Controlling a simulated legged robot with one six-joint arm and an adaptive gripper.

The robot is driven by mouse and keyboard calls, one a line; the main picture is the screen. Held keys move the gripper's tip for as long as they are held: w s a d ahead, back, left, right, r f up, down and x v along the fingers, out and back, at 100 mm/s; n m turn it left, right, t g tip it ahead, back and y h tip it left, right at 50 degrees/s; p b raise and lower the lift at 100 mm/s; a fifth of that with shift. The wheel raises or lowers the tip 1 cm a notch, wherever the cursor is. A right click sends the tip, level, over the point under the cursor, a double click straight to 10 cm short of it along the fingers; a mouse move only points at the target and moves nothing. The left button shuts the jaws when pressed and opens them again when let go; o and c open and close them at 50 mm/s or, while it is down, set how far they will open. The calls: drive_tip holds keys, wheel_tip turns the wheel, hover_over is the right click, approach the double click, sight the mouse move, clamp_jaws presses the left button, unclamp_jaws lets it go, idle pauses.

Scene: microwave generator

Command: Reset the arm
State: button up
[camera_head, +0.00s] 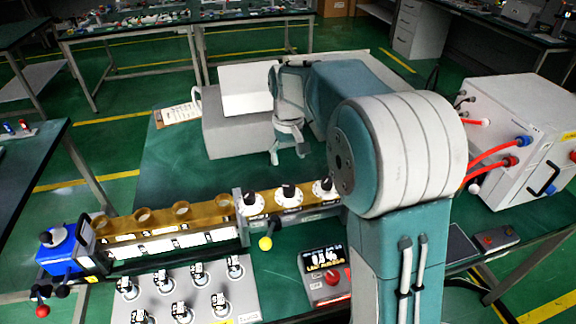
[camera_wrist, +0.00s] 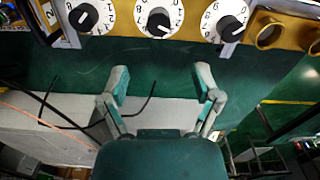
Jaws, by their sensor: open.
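My arm, teal and white, fills the centre right of the head view. My gripper (camera_head: 288,140) hangs above the green table near a grey-white box. In the wrist view my gripper (camera_wrist: 163,88) has its two fingers spread wide, with nothing between them. Beyond the fingertips, several white dials with black knobs (camera_wrist: 159,22) stand in a row, apart from the fingers. These dials (camera_head: 288,196) also show in the head view, beside my arm.
A brass rail device with a blue block (camera_head: 62,250) stands at left. A switch panel (camera_head: 190,290) and a small digital meter (camera_head: 325,272) are in front. A white cabinet with red cables (camera_head: 520,130) stands at right.

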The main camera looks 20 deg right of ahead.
idle(0.4)
drive_tip(key=s+r+t, duration=0.3)
drive_tip(key=s+r, duration=0.5)
drive_tip(key=s, duration=0.5)
drive_tip(key=s+f+m+t, duration=0.1)
drive_tip(key=s+f+t, duration=0.1)
drive_tip(key=s, duration=1.2)
drive_tip(key=shift+s+f+m+t, duration=0.2)
drive_tip(key=shift+s+m+t, duration=0.1)
drive_tip(key=shift+s, duration=0.1)
